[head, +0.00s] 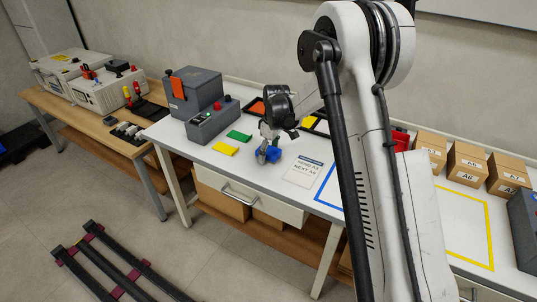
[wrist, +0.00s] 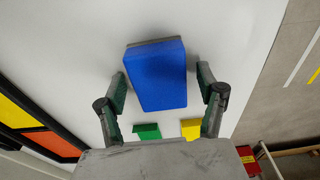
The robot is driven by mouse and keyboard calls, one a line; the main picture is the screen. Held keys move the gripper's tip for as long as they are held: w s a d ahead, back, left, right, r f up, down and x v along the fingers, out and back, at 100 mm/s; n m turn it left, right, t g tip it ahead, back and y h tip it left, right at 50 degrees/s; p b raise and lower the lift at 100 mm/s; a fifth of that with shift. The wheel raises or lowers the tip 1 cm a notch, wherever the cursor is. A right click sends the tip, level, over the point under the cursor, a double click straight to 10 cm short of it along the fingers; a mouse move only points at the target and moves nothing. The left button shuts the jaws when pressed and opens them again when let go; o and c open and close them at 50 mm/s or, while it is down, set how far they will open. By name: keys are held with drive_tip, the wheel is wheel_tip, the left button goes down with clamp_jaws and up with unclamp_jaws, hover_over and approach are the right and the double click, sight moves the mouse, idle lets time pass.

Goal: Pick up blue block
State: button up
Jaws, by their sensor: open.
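The blue block (wrist: 158,75) lies on the white tabletop and shows large in the upper middle of the wrist view. My gripper (wrist: 161,88) is open, with one finger on each side of the block; gaps show between the fingers and its sides. In the head view the blue block (head: 273,154) sits just beside my gripper (head: 266,150), near the table's front edge, and is partly hidden by it. I cannot tell the exact height of the fingertips above the table.
A green block (head: 239,135) and a yellow block (head: 225,149) lie to the left. A grey control box (head: 213,123) with buttons stands behind them. A printed sign (head: 304,171) lies to the right on the white table. Cardboard boxes (head: 466,163) stand farther right.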

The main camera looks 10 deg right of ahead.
sight(269, 150)
drive_tip(key=c, duration=1.4)
drive_tip(key=shift+r, duration=0.1)
drive_tip(key=shift+r+p, duration=0.45)
drive_tip(key=shift+r, duration=0.1)
wheel_tip(269, 150, up, 3)
drive_tip(key=shift+r, duration=0.15)
drive_tip(key=s+a+r, duration=0.1)
drive_tip(key=a+r, duration=0.1)
drive_tip(key=a, duration=0.1)
drive_tip(key=s+a+r+p, duration=0.1)
drive_tip(key=s+a+r, duration=0.1)
drive_tip(key=a, duration=0.2)
drive_tip(key=s+a+r, duration=0.1)
drive_tip(key=a+r, duration=0.2)
drive_tip(key=shift+s+a, duration=0.35)
